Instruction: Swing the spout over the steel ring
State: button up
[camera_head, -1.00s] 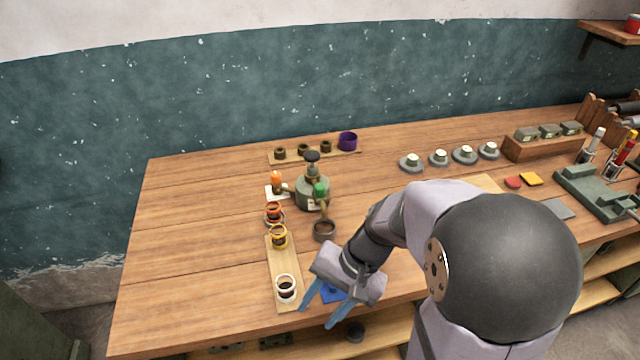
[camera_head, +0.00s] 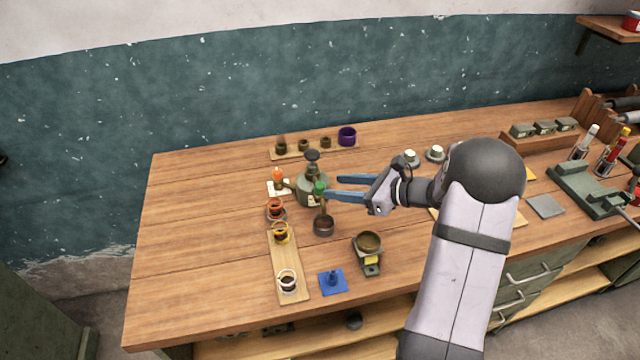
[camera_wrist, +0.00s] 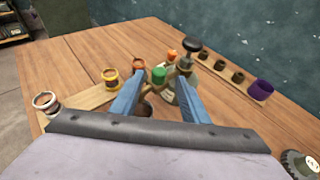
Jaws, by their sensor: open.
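A squat green pot (camera_head: 309,190) with a black top knob (camera_head: 312,155) stands mid-table. A green-capped piece (camera_head: 320,187) is at its front right and an orange-capped piece (camera_head: 277,174) at its left; I cannot tell surely which is the spout. A dark grey round cup (camera_head: 323,227) lies just in front of the green cap. Ringed cups stand to the left: red-orange (camera_head: 275,207), yellow (camera_head: 280,231) and pale, whitish (camera_head: 288,281). Which is the steel ring is unclear. My gripper (camera_head: 333,188) is open and empty, its blue fingers reaching toward the green cap, which shows between them in the wrist view (camera_wrist: 158,75).
A wooden strip with small dark cups and a purple cup (camera_head: 347,136) lies behind. Discs (camera_head: 435,154) lie right. The table's far left is clear.

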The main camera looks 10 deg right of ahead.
aim_at(322, 186)
jog(key=shift+p+x, duration=1.3)
jog(key=shift+x, duration=2.2)
grip_shut()
